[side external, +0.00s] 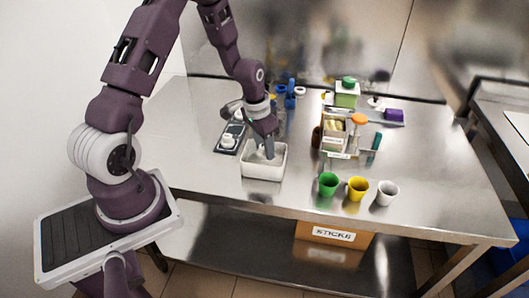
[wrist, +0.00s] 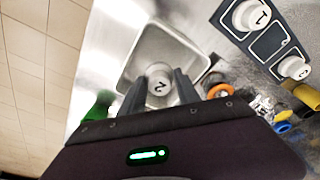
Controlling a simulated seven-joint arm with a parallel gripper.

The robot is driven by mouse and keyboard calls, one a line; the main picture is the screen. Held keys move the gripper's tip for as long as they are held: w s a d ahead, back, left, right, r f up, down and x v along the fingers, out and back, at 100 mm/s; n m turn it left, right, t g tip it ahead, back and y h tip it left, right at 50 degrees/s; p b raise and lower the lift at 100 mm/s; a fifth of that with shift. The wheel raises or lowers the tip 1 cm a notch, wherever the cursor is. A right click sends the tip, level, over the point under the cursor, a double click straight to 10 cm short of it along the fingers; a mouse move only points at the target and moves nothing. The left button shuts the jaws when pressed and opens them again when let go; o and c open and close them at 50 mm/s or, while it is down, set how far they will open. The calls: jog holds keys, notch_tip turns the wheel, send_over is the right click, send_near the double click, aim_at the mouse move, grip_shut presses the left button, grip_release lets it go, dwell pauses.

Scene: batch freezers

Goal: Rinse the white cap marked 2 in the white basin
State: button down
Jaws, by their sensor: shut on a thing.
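The white cap marked 2 (wrist: 158,84) sits between the two fingers of my gripper (wrist: 160,88) in the wrist view, its number facing the camera. My gripper is shut on it. The white basin (side external: 262,173) stands on the steel table in the side view, with my gripper (side external: 265,154) reaching down at its opening. In the wrist view the basin (wrist: 165,42) lies beyond and around the cap. I cannot tell whether the cap touches the basin floor.
A dark tray (side external: 225,146) left of the basin holds white caps; the wrist view shows caps marked 1 (wrist: 257,16) and 3 (wrist: 297,68) with an empty place between. Green (side external: 328,184), yellow (side external: 357,189) and white (side external: 387,193) cups stand right. A rack with bottles (side external: 340,150) stands behind them.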

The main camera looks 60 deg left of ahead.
jog(key=shift+r, duration=2.1)
dwell(0.5)
jog(key=shift+r, duration=2)
